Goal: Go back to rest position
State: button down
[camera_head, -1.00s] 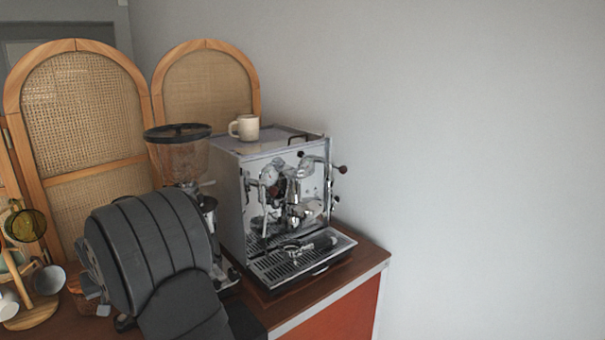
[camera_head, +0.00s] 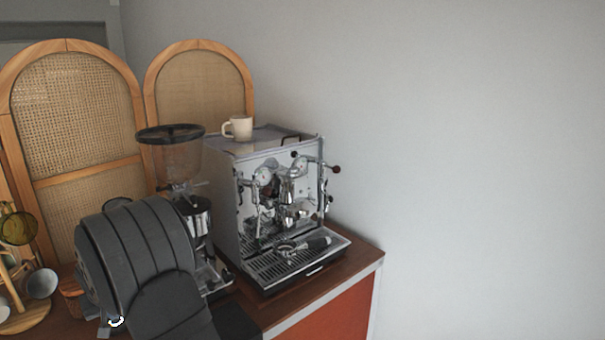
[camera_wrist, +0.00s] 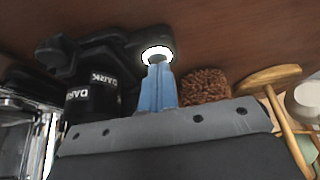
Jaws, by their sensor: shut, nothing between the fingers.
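My gripper (camera_wrist: 157,88) shows in the wrist view as blue fingers pressed together, with nothing held between them. Its tips point toward the brown counter (camera_wrist: 225,38). A bright white ring (camera_wrist: 157,51) shows at the tips; I cannot tell whether they touch it. In the head view my dark grey arm fills the lower left in front of the coffee grinder's base and hides most of the gripper.
The espresso machine (camera_head: 225,205) stands right of the grinder (camera_head: 172,160), with a cream mug (camera_head: 240,128) on top and a portafilter (camera_head: 315,243) on its drip tray. A wooden mug stand (camera_head: 25,318) is at left. Black DARK-labelled containers (camera_wrist: 92,100) are near the gripper.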

notch_tip(320, 180, up, 11)
jog(key=d+m, duration=0.3)
jog(key=m, duration=0.4)
jog(key=shift+s+g, duration=0.15)
jog(key=shift+g, duration=0.25)
dwell(0.6)
dwell(1.3)
